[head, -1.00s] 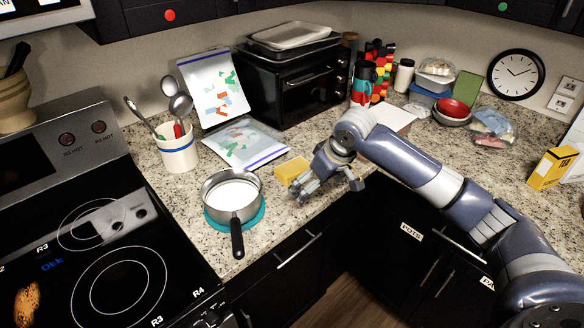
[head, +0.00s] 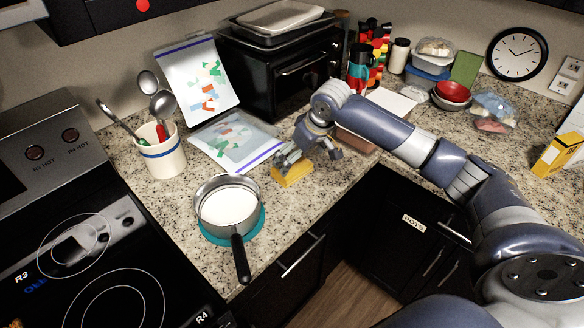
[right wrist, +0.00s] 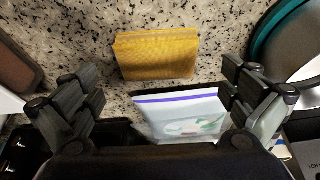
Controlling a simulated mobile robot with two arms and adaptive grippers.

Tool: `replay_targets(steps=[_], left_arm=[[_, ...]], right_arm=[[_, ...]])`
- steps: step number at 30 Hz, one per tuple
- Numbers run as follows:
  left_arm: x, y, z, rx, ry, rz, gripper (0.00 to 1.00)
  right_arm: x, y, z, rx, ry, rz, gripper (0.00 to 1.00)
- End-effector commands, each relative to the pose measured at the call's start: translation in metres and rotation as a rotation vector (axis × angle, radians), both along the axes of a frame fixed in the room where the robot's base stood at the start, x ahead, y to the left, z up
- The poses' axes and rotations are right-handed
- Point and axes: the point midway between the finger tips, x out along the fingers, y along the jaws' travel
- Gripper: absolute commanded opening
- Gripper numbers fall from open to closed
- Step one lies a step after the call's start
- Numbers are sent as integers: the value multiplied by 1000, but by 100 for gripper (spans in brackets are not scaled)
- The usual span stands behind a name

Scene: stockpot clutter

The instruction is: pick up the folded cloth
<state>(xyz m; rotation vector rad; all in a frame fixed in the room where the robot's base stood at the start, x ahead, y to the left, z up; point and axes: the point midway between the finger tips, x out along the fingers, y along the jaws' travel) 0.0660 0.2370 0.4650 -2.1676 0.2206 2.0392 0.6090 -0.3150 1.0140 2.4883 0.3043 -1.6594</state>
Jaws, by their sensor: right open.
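The folded cloth (head: 293,174) is yellow and lies on the granite counter, right of the saucepan, in the head view. In the right wrist view the cloth (right wrist: 155,54) lies flat in front of the fingers, near the top middle, with its folded layers showing. My right gripper (head: 309,154) is open and empty, just above and behind the cloth, covering part of its upper edge in the head view. In the right wrist view the open fingers of this gripper (right wrist: 160,78) are spread wider than the cloth and do not touch it. My left gripper is not in view.
A saucepan (head: 229,207) of white liquid stands on a teal mat, its handle over the front edge. A zip bag (head: 235,140) lies behind the cloth. A brown block (head: 354,140) is close to my right forearm. A black toaster oven (head: 285,65) stands at the back.

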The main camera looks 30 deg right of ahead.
Motion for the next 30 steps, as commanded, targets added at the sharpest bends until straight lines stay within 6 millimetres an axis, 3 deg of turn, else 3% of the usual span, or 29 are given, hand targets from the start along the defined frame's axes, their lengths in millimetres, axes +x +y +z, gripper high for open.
replay_targets(steps=[5, 13, 21, 22, 26, 30], left_arm=[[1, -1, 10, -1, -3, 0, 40], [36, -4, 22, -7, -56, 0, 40], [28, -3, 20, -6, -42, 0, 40], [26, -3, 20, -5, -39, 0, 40], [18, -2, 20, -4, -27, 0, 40], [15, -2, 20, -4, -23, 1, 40]], right_arm=[[8, 1, -13, 1, 3, -1, 100], [22, 3, -43, 0, 2, 0, 100], [24, 3, -47, 0, 0, 1, 100], [24, 3, -47, 0, 0, 1, 98], [23, 3, -47, -1, 0, 1, 68], [24, 3, -47, -1, 0, 1, 67]])
